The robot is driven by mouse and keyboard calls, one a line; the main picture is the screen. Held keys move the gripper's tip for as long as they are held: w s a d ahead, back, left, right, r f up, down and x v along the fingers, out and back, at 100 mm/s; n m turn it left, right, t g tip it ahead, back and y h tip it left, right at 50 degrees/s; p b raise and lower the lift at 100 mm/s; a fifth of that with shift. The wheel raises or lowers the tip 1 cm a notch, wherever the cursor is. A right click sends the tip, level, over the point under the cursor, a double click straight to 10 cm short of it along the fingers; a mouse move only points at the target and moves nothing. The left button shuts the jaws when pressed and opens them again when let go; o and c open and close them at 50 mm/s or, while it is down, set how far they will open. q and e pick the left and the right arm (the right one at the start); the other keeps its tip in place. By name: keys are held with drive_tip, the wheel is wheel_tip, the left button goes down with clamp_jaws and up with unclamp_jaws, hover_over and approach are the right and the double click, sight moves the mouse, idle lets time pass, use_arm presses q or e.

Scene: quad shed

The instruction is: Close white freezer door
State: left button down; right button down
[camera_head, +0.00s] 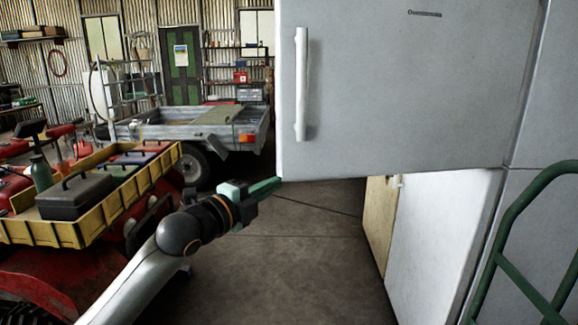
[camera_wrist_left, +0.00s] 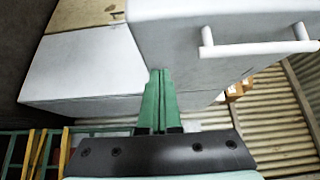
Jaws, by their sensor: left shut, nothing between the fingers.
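The white freezer door (camera_head: 400,90) fills the upper right of the head view, with a white vertical handle (camera_head: 301,85) near its left edge. It juts out past the white body (camera_head: 445,235) below it, so it appears to stand open; how far I cannot tell. My left gripper (camera_head: 268,187) is shut and empty at the door's lower left corner; whether it touches is unclear. In the left wrist view the shut green fingers (camera_wrist_left: 158,88) point toward the door (camera_wrist_left: 180,50), with the handle (camera_wrist_left: 255,48) to their right. My right gripper is not in view.
A green tubular rail (camera_head: 505,235) stands at the lower right. A red vehicle with a yellow rack (camera_head: 80,233) holding a dark toolbox (camera_head: 75,196) is at left. A grey trailer (camera_head: 195,128) stands behind. Concrete floor (camera_head: 310,240) is clear below the door.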

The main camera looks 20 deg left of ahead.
use_arm(q)
drive_tip(key=p, duration=0.1)
approach(298, 162)
drive_tip(key=w+d, duration=0.2)
drive_tip(key=d, duration=0.2)
drive_tip(key=shift+w+a+p, duration=0.15)
drive_tip(key=shift+w+a, duration=0.05)
drive_tip(key=shift+w, duration=0.25)
drive_tip(key=shift+w+a+p, duration=0.15)
drive_tip(key=shift+w+a, duration=0.1)
drive_tip(key=shift+w, duration=0.25)
drive_tip(key=shift+w+a, duration=0.45)
drive_tip(key=shift+w, duration=0.4)
drive_tip(key=shift+w+a, duration=0.1)
